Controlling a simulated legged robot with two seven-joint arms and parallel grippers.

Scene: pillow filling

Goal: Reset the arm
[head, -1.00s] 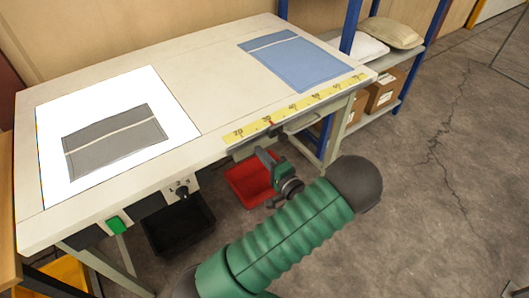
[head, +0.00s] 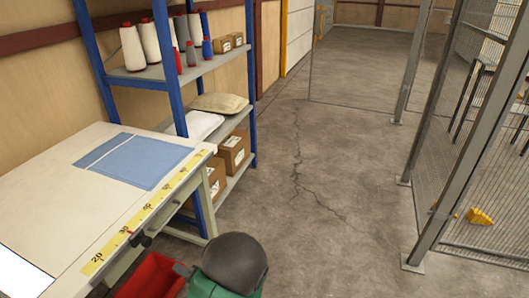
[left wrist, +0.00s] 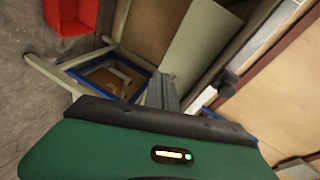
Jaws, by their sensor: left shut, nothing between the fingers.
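My left arm shows at the bottom of the head view as a dark rounded joint and a green sleeve. In the left wrist view, dark grey gripper parts (left wrist: 162,92) stick out beyond the green wrist housing. My right gripper is not in view.
A work table (head: 62,208) carries a blue fabric piece (head: 138,160) and a yellow ruler strip (head: 150,210). The red bin (head: 148,276) sits below. A blue-framed shelf (head: 176,75) holds spools, pillows and boxes. Open concrete floor lies right, bounded by mesh fencing (head: 480,150).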

